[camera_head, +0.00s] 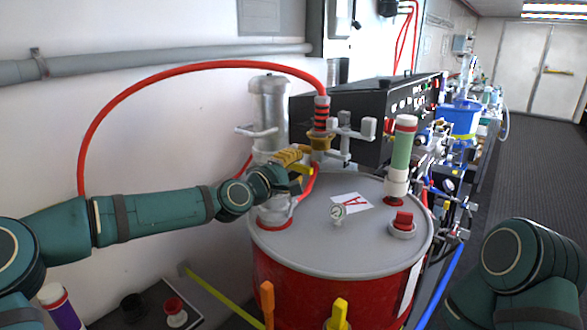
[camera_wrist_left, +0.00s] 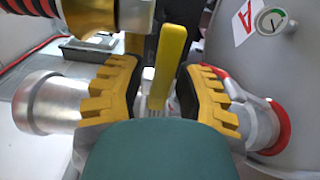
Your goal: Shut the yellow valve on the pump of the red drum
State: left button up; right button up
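The red drum (camera_head: 330,290) has a grey lid and stands in the centre of the head view. Its silver pump (camera_head: 270,110) rises from the left side of the lid. The yellow valve handle (camera_head: 303,169) shows beside the pump, partly hidden by my left gripper (camera_head: 288,160). In the left wrist view the yellow handle (camera_wrist_left: 170,60) stands between the two yellow-toothed fingers of my left gripper (camera_wrist_left: 165,90). These fingers are apart, with a visible gap on the handle's left side; contact on its right side is unclear. My right gripper is out of view.
A red hose (camera_head: 190,66) arcs from the wall to a coupling by the pump. A green-and-white cylinder (camera_head: 403,150), a red cap (camera_head: 403,220) and a gauge (camera_head: 338,212) stand on the lid. A black control box (camera_head: 365,105) is behind. The corridor floor (camera_head: 520,150) is clear.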

pick_arm(q)
jog(key=shift+f, duration=0.1)
jog(key=shift+s+a, duration=0.4)
jog(key=shift+s, duration=0.05)
jog(key=v, duration=1)
jog(key=shift+s+a, duration=0.15)
jog(key=shift+s, duration=0.25)
jog(key=s+d+f+m+g+y, duration=0.1)
jog(key=s+d+f+g, duration=0.15)
jog(key=f, duration=0.65)
jog(key=s+d+f+m+g, duration=0.2)
jog(key=s+f, duration=0.1)
jog(key=f, duration=0.7)
jog(key=s+d+f+m+g+y, duration=0.1)
jog(key=s+d+f+g, duration=0.15)
jog(key=f, duration=0.65)
jog(key=s+a+f+m+g+y, duration=0.2)
jog(key=s+a+f+g, duration=0.1)
jog(key=s+f, duration=0.5)
jog(key=s+a+f+m+g+y, duration=0.2)
jog(key=s+a+f+m, duration=0.1)
jog(key=s+f, duration=0.6)
jog(key=shift+a+f+g+y, duration=0.4)
jog(key=shift+a+f, duration=0.15)
jog(key=shift+a, duration=0.1)
